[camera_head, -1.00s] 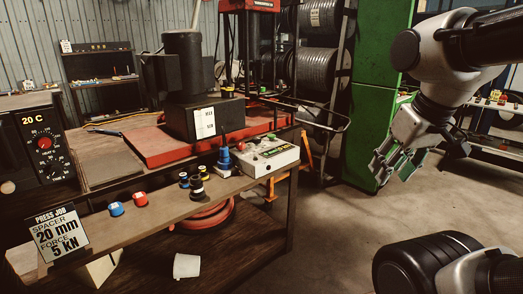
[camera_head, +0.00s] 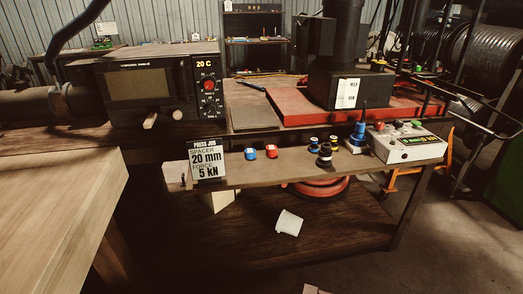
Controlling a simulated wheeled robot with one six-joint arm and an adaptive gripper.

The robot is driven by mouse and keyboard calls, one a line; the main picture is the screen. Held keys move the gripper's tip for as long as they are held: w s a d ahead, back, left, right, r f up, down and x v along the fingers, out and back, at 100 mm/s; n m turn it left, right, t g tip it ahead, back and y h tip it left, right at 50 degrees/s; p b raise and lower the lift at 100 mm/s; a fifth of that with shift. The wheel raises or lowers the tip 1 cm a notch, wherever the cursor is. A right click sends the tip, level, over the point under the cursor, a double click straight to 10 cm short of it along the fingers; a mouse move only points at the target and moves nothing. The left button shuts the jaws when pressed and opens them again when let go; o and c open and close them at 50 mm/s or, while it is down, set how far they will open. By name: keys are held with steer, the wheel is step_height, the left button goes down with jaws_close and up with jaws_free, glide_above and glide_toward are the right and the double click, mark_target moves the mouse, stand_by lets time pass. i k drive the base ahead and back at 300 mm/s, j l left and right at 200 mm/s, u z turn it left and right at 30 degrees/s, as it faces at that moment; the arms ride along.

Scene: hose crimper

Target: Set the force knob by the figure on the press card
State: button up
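The press card (camera_head: 207,160) stands upright at the left front of the shelf and reads PRESS JOB, SPACER 20 mm, FORCE 5 kN. A white control box (camera_head: 407,145) with red and green parts on top sits at the shelf's right end. Its small markings are too small to read. I cannot tell which knob is the force knob. An oven-like unit (camera_head: 150,85) at the left shows 20 C above a red knob (camera_head: 209,85) and a darker knob below it. My gripper is out of view.
Small blue (camera_head: 250,154) and red (camera_head: 271,151) round pieces, several dark spools (camera_head: 325,152) and a blue-topped item (camera_head: 357,136) line the shelf. A wooden table edge (camera_head: 60,210) fills the left front.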

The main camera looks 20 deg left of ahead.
mark_target(398, 123)
steer(key=i+j+u, duration=0.15)
steer(key=i, duration=0.35)
steer(key=i+u, duration=0.1)
steer(key=i, duration=0.4)
